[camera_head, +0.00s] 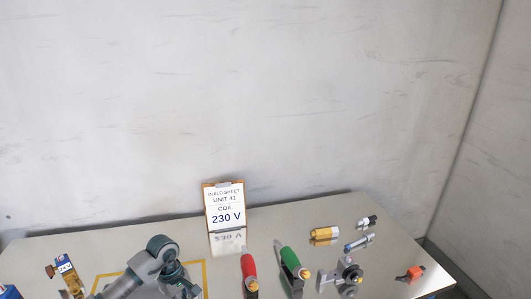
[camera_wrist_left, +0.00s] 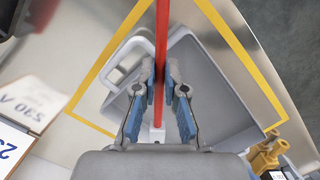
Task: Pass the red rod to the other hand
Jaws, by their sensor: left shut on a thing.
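In the left wrist view my left gripper (camera_wrist_left: 160,88) is shut on the red rod (camera_wrist_left: 162,40), with its blue-padded fingers on either side. The rod runs up out of the top of the picture, and a pale piece (camera_wrist_left: 157,135) shows at its lower end between the fingers. Below the gripper is a grey tray (camera_wrist_left: 225,75) with a loop handle, inside a yellow outline. In the head view my left arm (camera_head: 150,268) reaches in from the lower left; its gripper and the rod are below the picture edge. I do not make out my right gripper in either view.
The build sheet stand (camera_head: 224,206) reads 230 V at the table's back. A red-handled tool (camera_head: 248,268) and a green-handled tool (camera_head: 289,258) stand mid-table. Right of them are a brass cylinder (camera_head: 324,233), a metal fitting (camera_head: 350,272) and an orange part (camera_head: 415,272).

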